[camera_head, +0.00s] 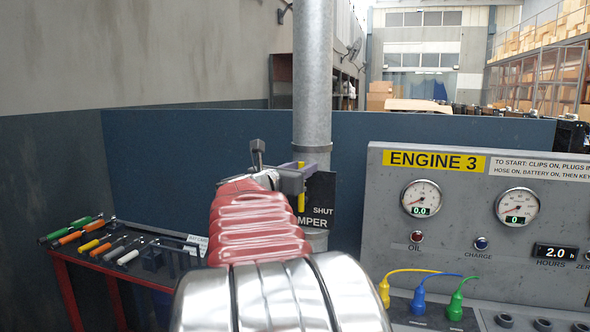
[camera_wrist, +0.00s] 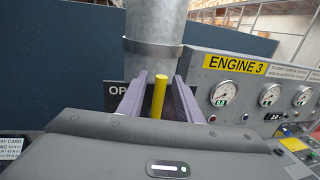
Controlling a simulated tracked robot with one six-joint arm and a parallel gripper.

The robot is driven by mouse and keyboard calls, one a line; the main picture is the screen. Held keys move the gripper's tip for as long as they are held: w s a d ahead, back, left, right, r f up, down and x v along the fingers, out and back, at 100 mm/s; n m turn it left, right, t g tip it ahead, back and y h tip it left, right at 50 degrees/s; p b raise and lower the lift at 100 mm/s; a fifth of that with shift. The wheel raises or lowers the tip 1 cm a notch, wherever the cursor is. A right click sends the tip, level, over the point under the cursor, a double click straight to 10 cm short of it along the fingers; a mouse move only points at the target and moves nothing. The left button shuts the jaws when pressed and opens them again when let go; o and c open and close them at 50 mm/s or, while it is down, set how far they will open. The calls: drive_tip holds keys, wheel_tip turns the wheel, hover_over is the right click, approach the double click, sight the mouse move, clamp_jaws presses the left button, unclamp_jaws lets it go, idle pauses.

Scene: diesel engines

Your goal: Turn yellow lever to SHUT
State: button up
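The yellow lever (camera_head: 301,188) stands upright in front of the grey vertical pipe (camera_head: 312,75). A dark label plate (camera_head: 321,198) behind it reads SHUT on the right and "MPER" below in the head view. My gripper (camera_wrist: 160,82) is open, one purple finger on each side of the lever, with gaps showing on both sides. In the head view my gripper (camera_head: 288,178) reaches the lever from the left. The lever's lower end is hidden behind my gripper's body in the wrist view.
The grey ENGINE 3 panel (camera_head: 460,215) with gauges stands close on the right. A blue partition (camera_head: 190,150) runs behind the pipe. A red-framed bench (camera_head: 62,258) with coloured-handled tools is at the lower left. A pipe collar (camera_head: 312,148) sits just above the lever.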

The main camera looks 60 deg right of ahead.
drive_tip(key=shift+c, duration=0.4)
clamp_jaws()
